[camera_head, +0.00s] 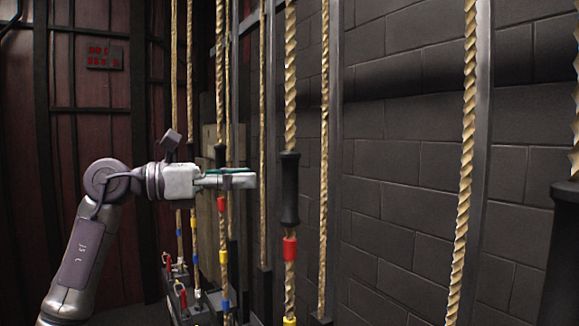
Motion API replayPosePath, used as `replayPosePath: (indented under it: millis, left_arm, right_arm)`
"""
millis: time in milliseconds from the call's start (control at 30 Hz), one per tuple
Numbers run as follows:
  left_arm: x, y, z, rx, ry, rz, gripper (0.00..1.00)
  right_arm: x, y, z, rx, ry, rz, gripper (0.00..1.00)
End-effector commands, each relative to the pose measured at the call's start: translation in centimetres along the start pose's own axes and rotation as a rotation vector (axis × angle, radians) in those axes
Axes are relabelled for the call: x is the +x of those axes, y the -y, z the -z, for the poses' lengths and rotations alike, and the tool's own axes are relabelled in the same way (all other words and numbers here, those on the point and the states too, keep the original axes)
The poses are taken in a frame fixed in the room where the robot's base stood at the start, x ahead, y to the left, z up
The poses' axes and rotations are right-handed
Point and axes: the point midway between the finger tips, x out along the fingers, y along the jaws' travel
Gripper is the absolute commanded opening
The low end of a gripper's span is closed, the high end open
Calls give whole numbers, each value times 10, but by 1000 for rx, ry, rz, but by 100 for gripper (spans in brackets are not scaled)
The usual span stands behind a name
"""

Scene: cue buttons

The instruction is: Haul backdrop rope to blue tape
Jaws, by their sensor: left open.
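My left gripper (240,180) reaches in from the left at mid height and is open. Its fingers lie across the line of a tan rope (219,85) with a black sleeve (220,155); I cannot tell whether they are around it or in front of it. Below the gripper this rope has red tape (221,204), yellow tape (223,257) and blue tape (225,304). A nearer rope (290,90) has a black sleeve (290,188), red tape (290,249) and yellow tape at the bottom edge. No label shows which rope is the backdrop rope. My right gripper is out of view.
More ropes hang left of the gripper, and a thick bare rope (466,150) hangs at right. Red-handled rope locks (181,295) stand low behind my arm. A grey block wall (400,200) fills the right. A red sign (104,56) is on the back wall.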

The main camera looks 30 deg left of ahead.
Motion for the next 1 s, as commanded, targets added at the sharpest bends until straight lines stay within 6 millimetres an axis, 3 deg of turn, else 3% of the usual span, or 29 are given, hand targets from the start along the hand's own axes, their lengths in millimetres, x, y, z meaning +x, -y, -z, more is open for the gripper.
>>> replayPosePath:
  millis: [33, 200, 400, 833, 867, 1000]
  left_arm:
    - [13, 1, -5, -2, 1, 6, 56]
    - [48, 1, -5, -4, 1, 5, 56]
    - [77, 0, -3, -4, 2, 3, 56]
    - [88, 0, 0, -3, 1, 1, 56]
    - [88, 0, 0, -3, 1, 1, 55]
    - [88, 0, 0, -3, 2, 1, 31]
  right_arm:
    - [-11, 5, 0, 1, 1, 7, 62]
    - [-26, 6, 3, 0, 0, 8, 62]
    - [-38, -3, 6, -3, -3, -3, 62]
    - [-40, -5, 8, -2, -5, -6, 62]
    - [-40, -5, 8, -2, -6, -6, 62]
    - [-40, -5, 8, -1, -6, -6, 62]
